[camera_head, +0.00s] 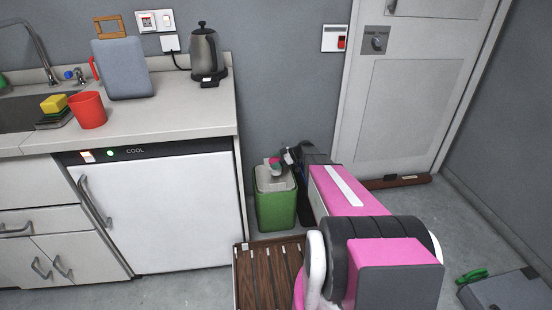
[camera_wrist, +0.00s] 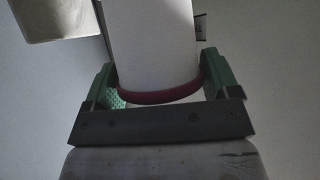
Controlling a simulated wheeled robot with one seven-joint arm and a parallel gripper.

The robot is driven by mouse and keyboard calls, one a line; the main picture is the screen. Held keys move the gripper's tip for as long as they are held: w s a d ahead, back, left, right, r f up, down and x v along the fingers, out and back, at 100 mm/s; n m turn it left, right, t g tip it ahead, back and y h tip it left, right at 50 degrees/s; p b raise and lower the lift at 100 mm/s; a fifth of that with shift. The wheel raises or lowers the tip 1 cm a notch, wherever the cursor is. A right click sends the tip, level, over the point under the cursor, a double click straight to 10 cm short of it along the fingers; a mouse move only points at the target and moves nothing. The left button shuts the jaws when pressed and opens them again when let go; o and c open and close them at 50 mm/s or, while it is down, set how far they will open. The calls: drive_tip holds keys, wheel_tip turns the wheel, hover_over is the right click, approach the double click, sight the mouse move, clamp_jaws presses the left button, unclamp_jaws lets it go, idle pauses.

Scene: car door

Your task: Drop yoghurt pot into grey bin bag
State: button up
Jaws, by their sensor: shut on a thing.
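The yoghurt pot (camera_wrist: 152,45) shows in the wrist view as a white cylinder with a dark red rim. It sits between the green fingers of my gripper (camera_wrist: 158,78), which is shut on it. In the head view my gripper (camera_head: 281,161) is small and far off, above the green bin (camera_head: 276,211). The grey bin bag (camera_head: 266,183) lines the top of this bin. The pot is hard to make out there, and I cannot tell whether it is directly over the bag's opening.
The bin stands on the floor between the white fridge (camera_head: 160,213) and the door (camera_head: 410,110). A slatted wooden thing (camera_head: 268,274) lies in front of it. A grey case (camera_head: 505,292) is at the lower right.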

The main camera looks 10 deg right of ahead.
drive_tip(key=shift+f, duration=0.25)
drive_tip(key=o, duration=1)
drive_tip(key=shift+c, duration=0.2)
drive_tip(key=shift+d, duration=0.1)
drive_tip(key=v, duration=1)
drive_tip(key=shift+d+r, duration=0.2)
drive_tip(key=shift+d, duration=0.05)
drive_tip(key=shift+s, duration=0.15)
